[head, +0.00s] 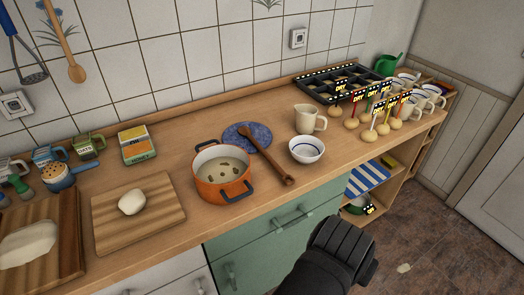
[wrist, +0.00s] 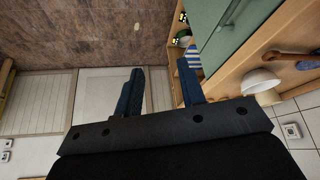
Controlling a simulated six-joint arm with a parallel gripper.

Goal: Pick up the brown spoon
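A brown wooden spoon (head: 268,155) lies on the counter, its upper part over a blue speckled round mat (head: 235,136) and its thick end on the bare wood. It is between the orange pot and the white bowl. It also shows at the right edge of the wrist view (wrist: 286,56). Another wooden spoon (head: 62,42) hangs on the tiled wall. My gripper (head: 342,245) is in front of the counter, low and right of the spoon, well apart from it. In the wrist view its two fingers (wrist: 160,80) are spread with nothing between them.
An orange pot (head: 222,172) stands left of the spoon; a white bowl (head: 306,150) and cream jug (head: 309,120) stand right. A cutting board (head: 136,214) with dough lies left. Several labelled round items crowd the right end. Green drawers (head: 270,240) front the counter.

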